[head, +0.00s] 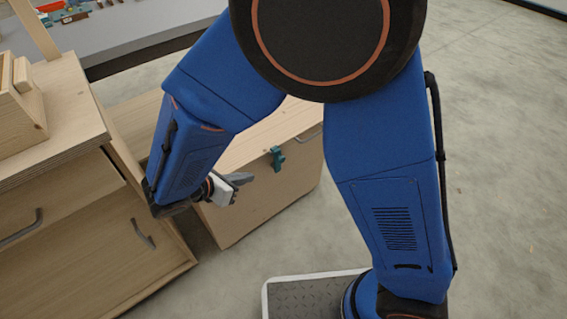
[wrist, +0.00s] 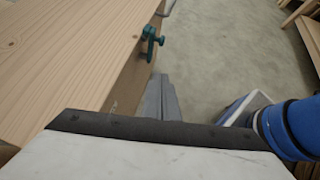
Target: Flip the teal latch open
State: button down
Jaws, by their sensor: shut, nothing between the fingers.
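The teal latch (head: 277,158) is on the upper front of a wooden chest (head: 245,205), near the lid's edge. It also shows in the wrist view (wrist: 151,42) on the chest's edge, beyond my fingers. My gripper (head: 248,179) is beside the chest's front, left of the latch and slightly lower. In the wrist view my gripper (wrist: 158,80) has its grey fingers together with nothing between them. The fingertips appear apart from the latch. The chest's lid (wrist: 70,50) is down.
A wooden cabinet (head: 90,235) with grey handles stands at the left of the chest. A grey bench (head: 130,25) with small items is behind. A metal handle (head: 309,133) is on the chest right of the latch. Bare concrete floor (head: 500,150) lies to the right.

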jog(key=shift+f, duration=0.1)
dwell(0.3)
jog(key=w+d+r+x, duration=0.1)
jog(key=r+x, duration=0.1)
jog(key=x, duration=1)
jog(key=shift+w+d, duration=0.3)
jog(key=shift+w, duration=0.1)
